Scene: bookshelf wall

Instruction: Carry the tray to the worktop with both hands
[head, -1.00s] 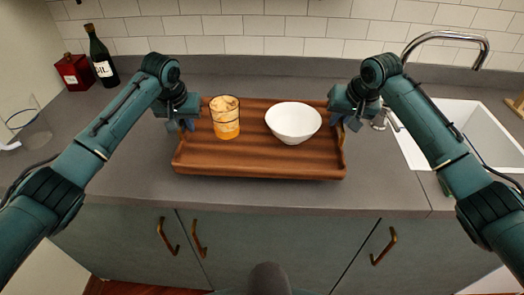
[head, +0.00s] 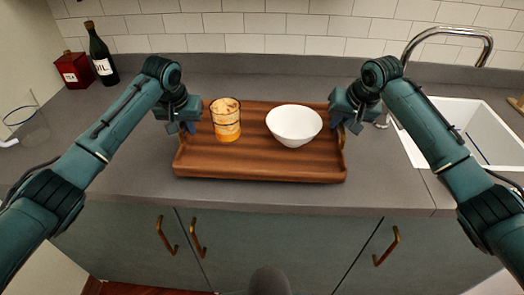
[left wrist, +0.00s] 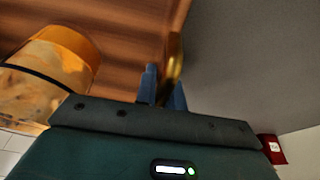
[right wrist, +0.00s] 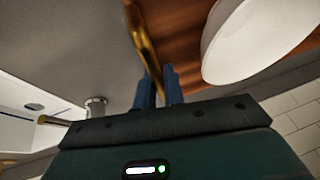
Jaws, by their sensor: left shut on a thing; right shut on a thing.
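The wooden tray (head: 255,168) is level over the grey worktop (head: 110,185), on the near side. I cannot tell whether its underside touches the surface. An orange drink in a glass (head: 226,120) stands upright on its left half, and a white bowl (head: 294,126) on its right half. My left gripper (head: 187,127) is shut on the tray's left brass handle, seen in the left wrist view (left wrist: 175,55). My right gripper (head: 340,123) is shut on the right brass handle, seen in the right wrist view (right wrist: 141,36).
A dark oil bottle (head: 102,58) and a red canister (head: 73,72) stand at the back left. An empty glass (head: 20,118) is at the far left. The white sink (head: 470,125) and tap (head: 455,35) are at the right. Cabinet doors (head: 280,245) are below the worktop's front edge.

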